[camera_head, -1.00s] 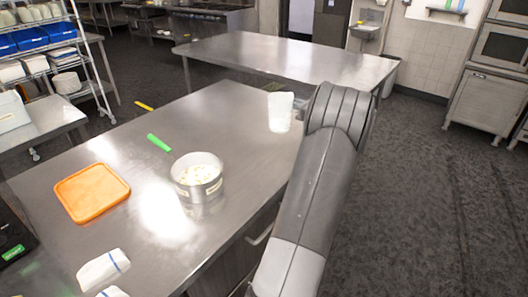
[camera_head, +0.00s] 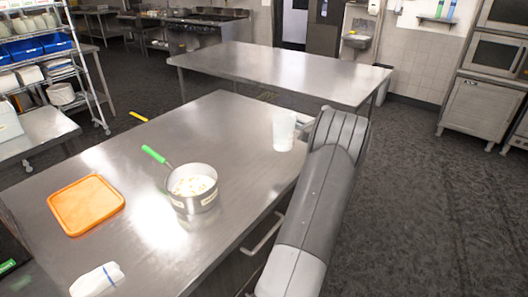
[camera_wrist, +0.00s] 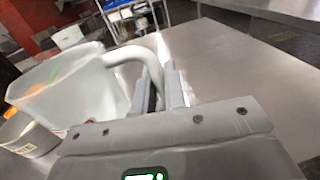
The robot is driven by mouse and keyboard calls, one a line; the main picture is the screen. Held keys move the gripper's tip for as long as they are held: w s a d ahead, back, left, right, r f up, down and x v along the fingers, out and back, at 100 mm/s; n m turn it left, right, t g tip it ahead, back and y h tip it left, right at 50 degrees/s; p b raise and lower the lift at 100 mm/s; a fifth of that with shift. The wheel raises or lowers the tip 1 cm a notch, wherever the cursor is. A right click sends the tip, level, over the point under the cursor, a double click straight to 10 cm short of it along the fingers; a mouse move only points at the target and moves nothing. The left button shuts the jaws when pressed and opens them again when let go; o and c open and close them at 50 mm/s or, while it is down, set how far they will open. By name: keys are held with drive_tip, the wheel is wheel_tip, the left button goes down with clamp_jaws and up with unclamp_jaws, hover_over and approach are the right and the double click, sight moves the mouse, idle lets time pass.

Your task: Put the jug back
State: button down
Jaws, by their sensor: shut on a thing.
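The jug (camera_head: 284,131) is white and translucent. In the head view it appears at or just above the right side of the steel table, beside my arm; I cannot tell whether its base touches. In the wrist view the jug (camera_wrist: 75,88) fills the left side, with its curved handle (camera_wrist: 135,55) running between my fingers. My gripper (camera_wrist: 163,82) is shut on that handle. My gripper is hidden behind my arm in the head view.
The steel table (camera_head: 235,125) holds a pot (camera_head: 193,190) with a green-handled utensil (camera_head: 153,154), an orange board or lid (camera_head: 86,205) and a folded cloth (camera_head: 97,280). A second table (camera_head: 285,70) stands behind. Dark floor is open at the right.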

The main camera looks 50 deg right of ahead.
drive_tip(key=shift+w+a+f, duration=0.15)
drive_tip(key=shift+w+f, duration=1.55)
drive_tip(key=shift+w, duration=0.05)
drive_tip(key=shift+w+a+f, duration=0.2)
drive_tip(key=shift+w+f, duration=1.5)
drive_tip(key=shift+w+a+f, duration=0.15)
drive_tip(key=shift+w+f, duration=1.55)
drive_tip(key=shift+w, duration=0.05)
drive_tip(key=shift+f, duration=0.15)
drive_tip(key=c, duration=1.5)
unclamp_jaws()
drive_tip(key=s, duration=0.4)
drive_tip(key=s+a, duration=0.1)
drive_tip(key=s, duration=0.7)
drive_tip(key=shift+a, duration=0.4)
drive_tip(key=shift+w+r, duration=0.1)
drive_tip(key=shift+r, duration=0.15)
